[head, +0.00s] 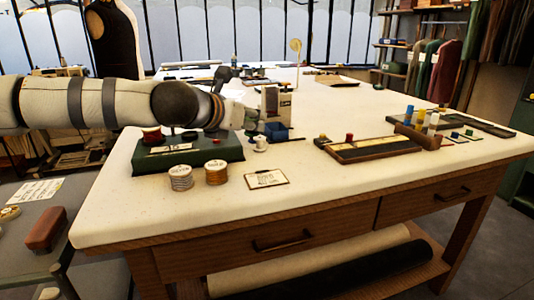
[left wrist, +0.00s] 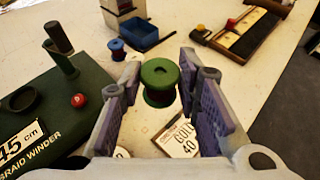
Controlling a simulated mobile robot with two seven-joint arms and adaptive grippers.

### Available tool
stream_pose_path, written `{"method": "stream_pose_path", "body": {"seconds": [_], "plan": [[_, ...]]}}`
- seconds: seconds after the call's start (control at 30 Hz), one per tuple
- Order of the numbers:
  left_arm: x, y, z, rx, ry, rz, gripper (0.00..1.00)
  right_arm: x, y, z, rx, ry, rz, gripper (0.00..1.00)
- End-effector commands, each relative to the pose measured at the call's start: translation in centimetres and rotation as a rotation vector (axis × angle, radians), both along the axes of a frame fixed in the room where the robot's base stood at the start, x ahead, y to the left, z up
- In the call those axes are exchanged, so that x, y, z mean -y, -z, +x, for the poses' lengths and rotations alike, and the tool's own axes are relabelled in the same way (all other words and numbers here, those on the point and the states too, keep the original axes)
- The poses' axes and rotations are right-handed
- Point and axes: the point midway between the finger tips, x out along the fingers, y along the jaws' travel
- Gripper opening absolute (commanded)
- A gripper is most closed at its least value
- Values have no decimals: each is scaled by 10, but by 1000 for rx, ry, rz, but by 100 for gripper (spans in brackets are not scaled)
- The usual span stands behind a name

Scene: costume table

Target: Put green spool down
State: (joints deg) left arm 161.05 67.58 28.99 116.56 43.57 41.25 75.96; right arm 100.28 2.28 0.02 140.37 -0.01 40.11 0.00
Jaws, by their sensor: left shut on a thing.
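The green spool (left wrist: 160,82) has green end discs and a reddish-brown winding. In the left wrist view it stands between the two fingers of my left gripper (left wrist: 160,70), which is shut on it. In the head view my left gripper (head: 254,124) is over the table behind the gold card (head: 267,179); the green spool is too small there to tell clearly. Whether its lower end touches the table cannot be told. The gold card (left wrist: 178,140) lies just in front of the spool in the left wrist view. My right gripper is not in view.
The dark green braid winder (head: 187,156) stands left of the gripper. Two wound spools (head: 216,173) stand in front. A blue tray (left wrist: 146,34) and a blue spool (left wrist: 118,49) lie beyond. A framed tray (head: 372,149) is to the right.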

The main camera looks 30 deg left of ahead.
Motion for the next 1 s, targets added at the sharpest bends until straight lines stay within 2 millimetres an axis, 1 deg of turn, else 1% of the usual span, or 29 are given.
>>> {"method": "stream_pose_path", "body": {"seconds": [0.03,0.07,0.1,0.13,0.2,0.37,0.43,0.53,0.6,0.83,0.97,1.0], "plan": [[-2,20,17,-21,-2,4,12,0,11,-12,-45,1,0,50],[-3,27,27,-24,0,3,12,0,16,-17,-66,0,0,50],[-4,43,35,-31,-1,-1,12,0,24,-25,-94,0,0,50],[-4,51,40,-31,-1,-1,12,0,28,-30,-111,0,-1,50],[-6,63,52,-28,-1,-1,12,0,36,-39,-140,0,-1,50],[-7,72,65,-14,0,-2,12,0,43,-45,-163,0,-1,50],[-8,85,73,-16,0,-1,12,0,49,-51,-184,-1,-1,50],[-8,102,71,-15,0,-3,12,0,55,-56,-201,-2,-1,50],[-8,105,71,-9,1,-2,12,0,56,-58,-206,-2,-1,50],[-8,101,70,-2,0,-2,12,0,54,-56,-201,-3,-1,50],[-8,106,70,-5,0,-4,12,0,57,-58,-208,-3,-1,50],[-8,107,70,-4,0,-3,32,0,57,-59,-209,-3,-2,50]]}}
